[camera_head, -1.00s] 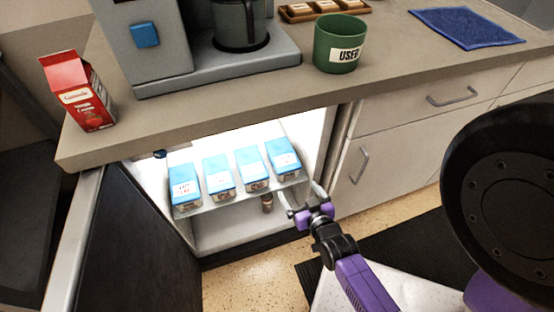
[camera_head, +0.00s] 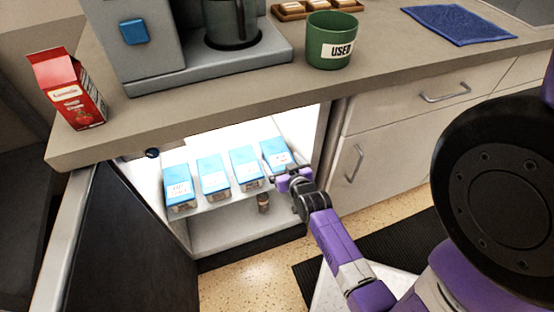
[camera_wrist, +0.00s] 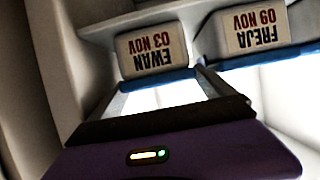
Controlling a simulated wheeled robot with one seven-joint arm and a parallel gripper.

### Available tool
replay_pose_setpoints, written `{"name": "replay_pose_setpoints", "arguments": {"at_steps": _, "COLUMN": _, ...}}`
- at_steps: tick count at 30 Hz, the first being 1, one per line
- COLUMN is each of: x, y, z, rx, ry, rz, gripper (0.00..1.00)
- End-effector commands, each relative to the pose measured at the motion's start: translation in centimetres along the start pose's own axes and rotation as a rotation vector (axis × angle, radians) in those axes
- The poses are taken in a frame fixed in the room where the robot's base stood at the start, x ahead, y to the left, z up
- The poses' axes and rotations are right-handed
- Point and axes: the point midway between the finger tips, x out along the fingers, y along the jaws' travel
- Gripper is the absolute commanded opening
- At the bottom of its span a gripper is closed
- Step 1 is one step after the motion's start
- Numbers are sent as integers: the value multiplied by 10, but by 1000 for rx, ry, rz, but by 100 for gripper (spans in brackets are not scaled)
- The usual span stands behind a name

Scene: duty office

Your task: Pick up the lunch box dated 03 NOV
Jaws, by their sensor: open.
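The lunch box labelled EWAN 03 NOV (camera_wrist: 151,50) is straight ahead in the wrist view, its label upside down. It appears to be the rightmost blue-topped box (camera_head: 276,152) on the fridge shelf in the head view, where its label is too small to read. My gripper (camera_head: 281,179) is open and empty at the front of this box. In the wrist view its fingers reach toward the box's two sides; I cannot tell whether they touch it. The box labelled FREJA 09 NOV (camera_wrist: 256,30) stands close beside it.
Two more blue-topped boxes, one at the far left (camera_head: 179,188) and one beside it (camera_head: 213,174), share the shelf. A small jar (camera_head: 263,202) is below. The fridge door (camera_head: 130,240) stands open at left. The counter (camera_head: 230,97) overhangs the fridge.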

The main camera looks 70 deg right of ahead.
Motion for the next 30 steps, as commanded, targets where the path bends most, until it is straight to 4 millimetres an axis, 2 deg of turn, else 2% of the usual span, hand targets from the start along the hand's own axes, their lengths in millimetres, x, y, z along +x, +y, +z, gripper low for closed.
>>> {"name": "replay_pose_setpoints", "arguments": {"at_steps": 3, "x": 22, "y": 0, "z": 0, "rx": 0, "ry": 3, "rz": 1, "gripper": 93}}
{"name": "replay_pose_setpoints", "arguments": {"at_steps": 9, "x": 47, "y": 0, "z": 0, "rx": 0, "ry": 2, "rz": 1, "gripper": 93}}
{"name": "replay_pose_setpoints", "arguments": {"at_steps": 19, "x": 52, "y": 0, "z": -1, "rx": 0, "ry": 1, "rz": 0, "gripper": 91}}
{"name": "replay_pose_setpoints", "arguments": {"at_steps": 27, "x": 51, "y": 0, "z": -1, "rx": 0, "ry": 1, "rz": 0, "gripper": 38}}
{"name": "replay_pose_setpoints", "arguments": {"at_steps": 30, "x": 51, "y": 0, "z": -2, "rx": 0, "ry": 4, "rz": 1, "gripper": 21}}
